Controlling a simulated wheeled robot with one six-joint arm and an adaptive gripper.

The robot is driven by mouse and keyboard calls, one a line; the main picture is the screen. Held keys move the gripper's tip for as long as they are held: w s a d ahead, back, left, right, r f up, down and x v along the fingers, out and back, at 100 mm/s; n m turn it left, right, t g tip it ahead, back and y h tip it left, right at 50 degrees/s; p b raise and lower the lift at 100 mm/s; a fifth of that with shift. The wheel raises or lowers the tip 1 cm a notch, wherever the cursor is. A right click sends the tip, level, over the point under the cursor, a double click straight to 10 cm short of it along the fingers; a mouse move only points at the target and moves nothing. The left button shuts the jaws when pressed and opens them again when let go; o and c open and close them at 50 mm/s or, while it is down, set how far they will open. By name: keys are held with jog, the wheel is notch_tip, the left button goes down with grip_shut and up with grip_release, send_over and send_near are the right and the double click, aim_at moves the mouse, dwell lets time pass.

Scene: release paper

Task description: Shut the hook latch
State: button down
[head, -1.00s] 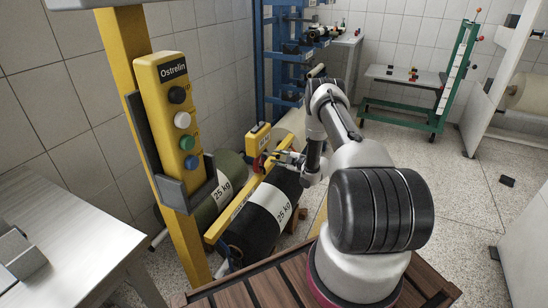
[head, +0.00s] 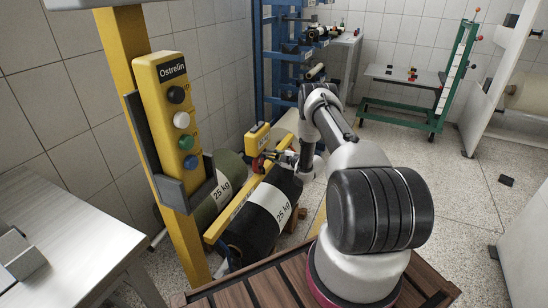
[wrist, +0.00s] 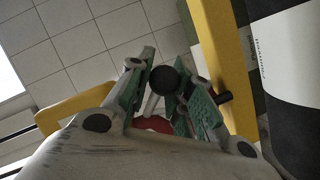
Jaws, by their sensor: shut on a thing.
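My gripper (head: 273,158) is at the far end of the yellow beam (head: 240,200), beside a red part (head: 257,163) below a small yellow box (head: 258,138). In the wrist view my gripper (wrist: 166,95) has its green-padded fingers on either side of a black ball knob (wrist: 163,81) on a pale rod (wrist: 150,104), and is shut on it. The red part also shows behind the fingers (wrist: 152,124). I take the knobbed rod to be the latch's handle. The hook itself is hidden, and I cannot tell its position.
A black roll (head: 245,238) with a 25 kg label lies under the beam, and a green roll (head: 229,172) lies to its left. A yellow post with a button box (head: 178,110) stands near left. Blue racking (head: 278,60) is behind. Open floor lies right.

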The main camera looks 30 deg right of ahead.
jog(key=shift+w+d+r+n+t, duration=0.15)
jog(key=shift+r+n+t, duration=0.35)
jog(key=shift+n, duration=0.45)
jog(key=shift+w+d+r+n+t, duration=0.15)
jog(key=shift+r+n+t, duration=0.3)
jog(key=shift+n, duration=0.55)
jog(key=shift+d+r+n+t, duration=0.15)
jog(key=shift+r+n+t, duration=0.35)
jog(key=shift+n, duration=0.45)
jog(key=c, duration=1.5)
grip_release()
jog(key=shift+r, duration=0.1)
jog(key=shift+v, duration=4)
